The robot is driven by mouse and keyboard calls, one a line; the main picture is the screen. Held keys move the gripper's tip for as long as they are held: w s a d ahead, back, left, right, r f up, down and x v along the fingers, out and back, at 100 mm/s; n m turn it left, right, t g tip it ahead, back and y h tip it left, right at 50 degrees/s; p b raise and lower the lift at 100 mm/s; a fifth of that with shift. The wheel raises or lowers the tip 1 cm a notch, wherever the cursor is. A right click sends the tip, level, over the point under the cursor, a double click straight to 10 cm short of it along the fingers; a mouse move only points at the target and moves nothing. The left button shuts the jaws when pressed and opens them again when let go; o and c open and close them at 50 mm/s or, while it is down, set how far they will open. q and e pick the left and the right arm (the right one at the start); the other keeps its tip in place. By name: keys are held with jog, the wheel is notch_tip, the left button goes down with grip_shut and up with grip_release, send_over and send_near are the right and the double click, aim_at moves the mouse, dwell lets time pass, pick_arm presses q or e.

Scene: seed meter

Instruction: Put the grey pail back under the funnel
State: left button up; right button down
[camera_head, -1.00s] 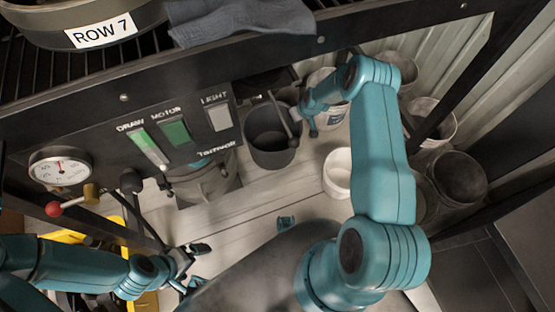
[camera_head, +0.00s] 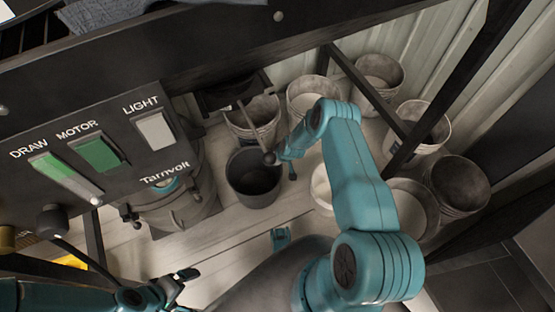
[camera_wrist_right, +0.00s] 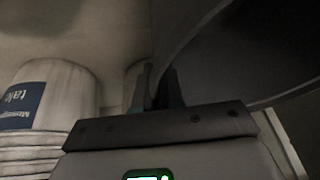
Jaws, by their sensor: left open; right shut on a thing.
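The grey pail (camera_head: 253,180) is upright in the head view, low beneath the bench, below and left of my right gripper (camera_head: 287,160). Its dark curved wall (camera_wrist_right: 245,55) fills the upper right of the wrist view. My right gripper (camera_wrist_right: 160,92) is shut on the pail's edge; the exact contact is dark. A dark hopper-like part under the bench (camera_head: 232,95) may be the funnel; its outlet is not clear. My left gripper (camera_head: 187,289) is open and empty at the lower left, apart from the pail.
A rod with a dark ball (camera_head: 268,158) crosses in front of the pail's far rim. A white pail (camera_head: 321,189) stands to the right, partly behind my arm. Several dusty buckets (camera_head: 378,78) stand behind. A grey canister (camera_head: 178,208) stands left. Bare floor lies in front.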

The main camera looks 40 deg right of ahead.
jog(key=shift+w+r, duration=0.1)
jog(key=shift+r, duration=0.05)
jog(key=shift+f, duration=0.3)
jog(key=c, duration=1.2)
grip_release()
jog(key=shift+r, duration=0.1)
jog(key=shift+c, duration=0.2)
jog(key=shift+r, duration=0.1)
jog(key=shift+r+p, duration=0.3)
jog(key=shift+r, duration=0.05)
jog(key=p+v, duration=0.4)
jog(key=v, duration=0.7)
jog(key=shift+s+r+p, duration=0.2)
jog(key=shift+s+p, duration=0.05)
jog(key=shift+p, duration=0.05)
